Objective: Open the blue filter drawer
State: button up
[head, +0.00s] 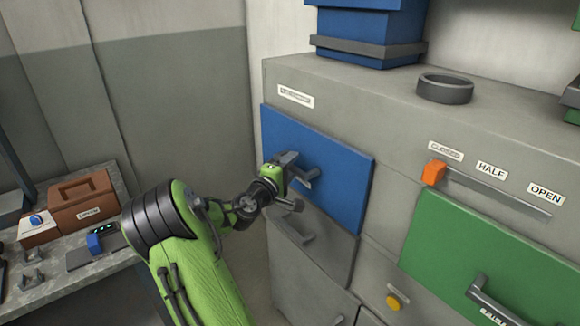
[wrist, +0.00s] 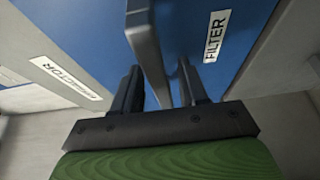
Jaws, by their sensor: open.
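The blue filter drawer (head: 335,165) is at the upper left of the grey cabinet. Its front looks close to the cabinet face; I cannot tell a small gap. Its dark handle (head: 312,178) is partly hidden by my gripper (head: 292,170). In the wrist view, the blue front fills the top and bears a FILTER label (wrist: 217,36). There the grey handle bar (wrist: 148,42) runs down between the two fingers of my gripper (wrist: 160,90). The fingers are open, with one on each side of the bar and visible space around it.
A green drawer (head: 475,255) is at the right, below an orange slider (head: 433,172) near the CLOSED mark. A dark ring (head: 445,88) and a blue container (head: 370,25) stand on the cabinet top. A side bench (head: 75,285) with a brown box (head: 82,205) is left.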

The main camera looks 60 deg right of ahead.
grip_shut()
dwell(0.3)
